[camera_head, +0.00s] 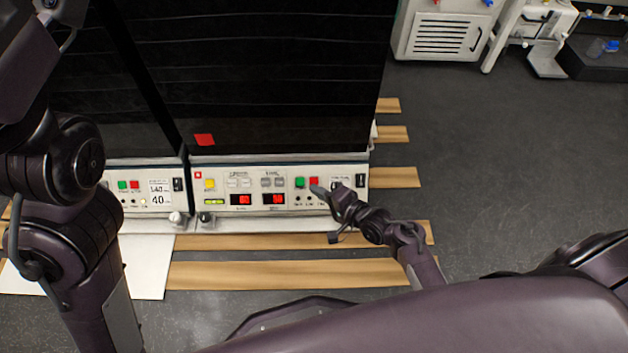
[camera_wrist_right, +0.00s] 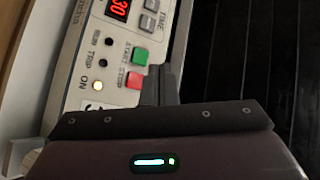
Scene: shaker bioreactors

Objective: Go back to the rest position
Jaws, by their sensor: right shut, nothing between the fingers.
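My right gripper (camera_head: 320,191) is shut and empty at the control panel (camera_head: 222,190) of the right shaker bioreactor (camera_head: 270,80). In the head view its tip is just below the red stop button (camera_head: 314,181) and beside the green start button (camera_head: 300,182). In the right wrist view the shut fingers (camera_wrist_right: 160,86) stand close beside the red stop button (camera_wrist_right: 134,80), with the green start button (camera_wrist_right: 140,56) above it. I cannot tell whether the tip touches the panel. My left arm fills the left side of the head view; its gripper is not seen.
A second shaker panel (camera_head: 130,188) stands to the left. Wooden slats (camera_head: 290,274) and a white sheet (camera_head: 140,270) lie in front of the machines. A white machine (camera_head: 440,35) stands at the back right. The dark floor (camera_head: 500,150) at right is clear.

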